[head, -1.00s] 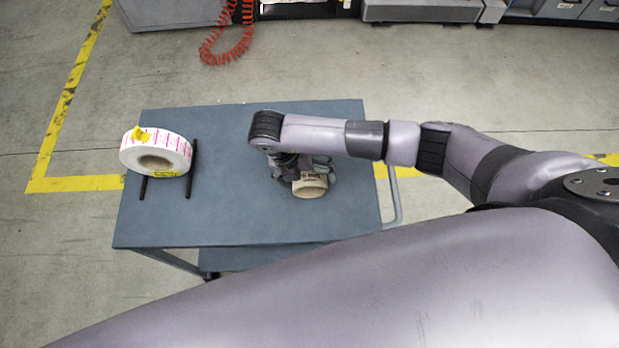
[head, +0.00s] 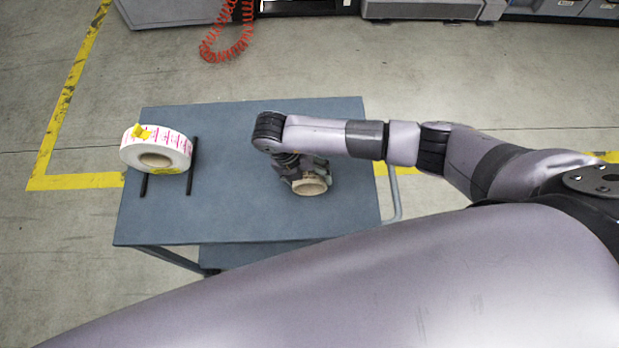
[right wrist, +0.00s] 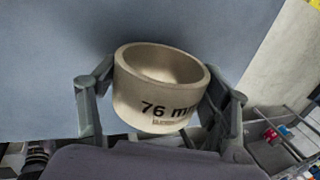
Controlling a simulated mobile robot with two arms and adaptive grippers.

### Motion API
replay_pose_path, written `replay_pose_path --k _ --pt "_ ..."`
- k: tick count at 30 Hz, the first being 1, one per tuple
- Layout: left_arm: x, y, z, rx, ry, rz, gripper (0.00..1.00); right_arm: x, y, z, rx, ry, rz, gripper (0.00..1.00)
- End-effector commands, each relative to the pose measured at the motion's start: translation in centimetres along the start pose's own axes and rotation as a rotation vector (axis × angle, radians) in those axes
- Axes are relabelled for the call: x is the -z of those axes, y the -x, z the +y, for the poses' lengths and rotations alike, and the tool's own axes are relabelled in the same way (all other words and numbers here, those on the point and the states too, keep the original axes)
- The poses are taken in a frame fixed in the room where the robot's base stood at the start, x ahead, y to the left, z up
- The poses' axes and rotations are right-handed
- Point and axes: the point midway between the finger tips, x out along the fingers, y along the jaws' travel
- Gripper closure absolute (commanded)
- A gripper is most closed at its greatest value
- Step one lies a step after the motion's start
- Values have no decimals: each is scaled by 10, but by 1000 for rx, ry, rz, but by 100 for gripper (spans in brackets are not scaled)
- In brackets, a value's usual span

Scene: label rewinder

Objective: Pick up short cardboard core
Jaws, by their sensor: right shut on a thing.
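The short cardboard core (head: 311,186) is a tan ring at the right half of the blue-grey cart top. In the right wrist view the core (right wrist: 155,97) shows its open end and a printed "76 m…" marking, partly covered by a finger. My right gripper (head: 300,176) is shut on the core, with one finger on each side of it in the right wrist view (right wrist: 160,100). I cannot tell whether the core touches the cart top. My left gripper is not in view.
A white label roll (head: 156,150) with pink print and a yellow tag rests by two dark bars (head: 192,168) on the cart's left side. The cart top (head: 230,205) is clear between roll and core. A cart handle (head: 394,195) is at the right.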

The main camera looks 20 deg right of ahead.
Motion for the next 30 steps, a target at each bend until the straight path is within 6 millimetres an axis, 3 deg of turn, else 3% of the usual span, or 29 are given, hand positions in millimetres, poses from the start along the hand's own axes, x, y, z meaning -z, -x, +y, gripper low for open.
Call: replay_pose_path --k 3,11,17,20,26,27,30 --pt "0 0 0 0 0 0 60 0 0 0 0 0 0 56" --pt "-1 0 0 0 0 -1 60 0 1 0 -1 0 -1 57" --pt "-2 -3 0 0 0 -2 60 -1 13 -4 -3 -1 -2 57" --pt "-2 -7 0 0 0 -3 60 -1 29 -9 -3 1 -4 57" --pt "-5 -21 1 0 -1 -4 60 -2 84 -26 -5 2 -8 57" --pt "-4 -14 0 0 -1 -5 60 -4 102 -32 -4 0 -12 57" --pt "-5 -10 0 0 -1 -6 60 -4 130 -42 -2 0 -12 57"
